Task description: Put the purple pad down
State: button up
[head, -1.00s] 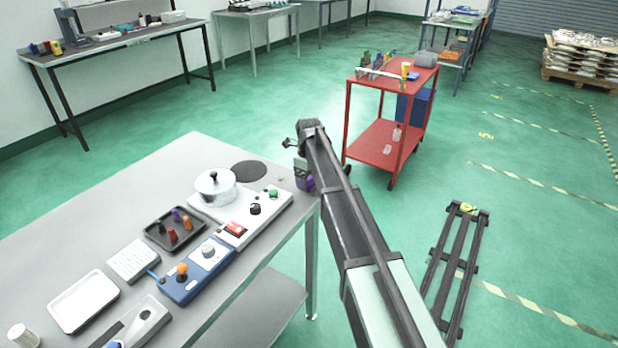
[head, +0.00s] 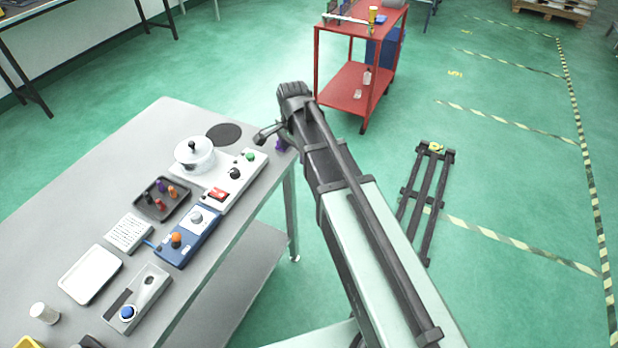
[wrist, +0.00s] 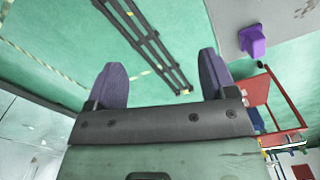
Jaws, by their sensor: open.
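The purple pad (wrist: 252,42) shows in the wrist view at upper right, by the edge of a grey surface. In the head view, a small purple patch (head: 282,145) shows at the right corner of the grey worktable (head: 120,150), partly hidden by my arm. My gripper (wrist: 161,62) is open in the wrist view, with its two dark purple-grey fingers spread and nothing between them. The pad is apart from the fingers, to the right of the right one. In the head view the fingers are not clearly seen.
A white pot (head: 195,156), a control panel (head: 247,160), a dark tray of small pegs (head: 150,211) and a blue control box (head: 180,247) stand on the table. A red cart (head: 345,88) is behind. A dark rack (head: 426,200) lies on the floor at right.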

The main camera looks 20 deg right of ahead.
jog(key=s+n, duration=1.3)
jog(key=s, duration=0.3)
jog(key=shift+s, duration=0.2)
jog(key=c, duration=0.4)
